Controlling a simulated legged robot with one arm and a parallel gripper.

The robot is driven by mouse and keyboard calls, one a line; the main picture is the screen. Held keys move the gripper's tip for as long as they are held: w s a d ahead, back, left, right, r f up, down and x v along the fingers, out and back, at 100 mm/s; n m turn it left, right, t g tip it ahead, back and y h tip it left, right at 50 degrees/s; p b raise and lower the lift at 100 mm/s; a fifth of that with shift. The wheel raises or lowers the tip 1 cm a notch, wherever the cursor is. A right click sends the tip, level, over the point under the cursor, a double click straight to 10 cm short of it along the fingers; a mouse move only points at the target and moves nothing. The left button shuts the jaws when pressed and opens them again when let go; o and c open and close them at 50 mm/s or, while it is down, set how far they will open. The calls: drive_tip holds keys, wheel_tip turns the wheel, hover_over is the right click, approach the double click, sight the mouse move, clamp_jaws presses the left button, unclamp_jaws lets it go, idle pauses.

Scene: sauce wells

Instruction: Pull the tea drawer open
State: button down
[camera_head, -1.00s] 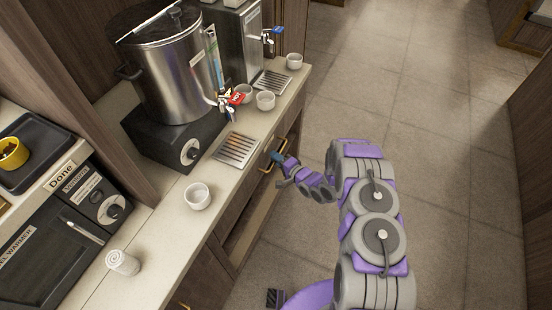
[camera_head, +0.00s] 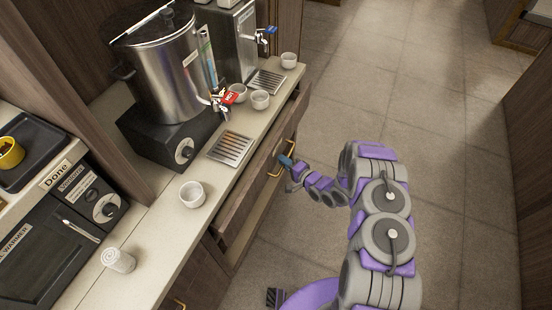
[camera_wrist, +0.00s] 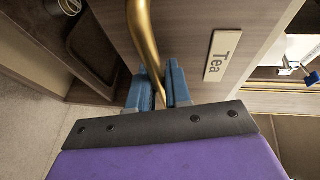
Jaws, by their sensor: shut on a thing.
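The tea drawer (camera_head: 247,203) is under the counter, with its wooden front standing out a little from the counter edge. In the wrist view its front (camera_wrist: 190,45) carries a label (camera_wrist: 222,56) reading "Tea". A curved brass handle (camera_wrist: 143,32) is mounted on it, and part of the handle also shows in the head view (camera_head: 290,146). My gripper (camera_head: 283,159) is at the handle. In the wrist view the blue fingers of my gripper (camera_wrist: 157,88) stand on either side of the brass bar, shut on it. The drawer's inside is mostly hidden.
A steel urn (camera_head: 170,68) on a black base and a second dispenser (camera_head: 232,42) stand on the counter. The tiled floor (camera_head: 440,110) to the right is clear.

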drive_tip(key=s+d, duration=0.4)
drive_tip(key=d, duration=0.6)
drive_tip(key=s+d+b, duration=0.1)
drive_tip(key=s+d, duration=0.3)
drive_tip(key=d, duration=0.7)
drive_tip(key=shift+d+f, duration=0.2)
drive_tip(key=shift+d, duration=0.05)
drive_tip(key=c, duration=1.1)
unclamp_jaws()
drive_tip(key=shift+d, duration=0.15)
drive_tip(key=shift+c, duration=0.2)
drive_tip(key=shift+r, duration=0.1)
drive_tip(key=p+v, duration=0.2)
drive_tip(key=v, duration=1.5)
drive_tip(key=shift+d, duration=0.2)
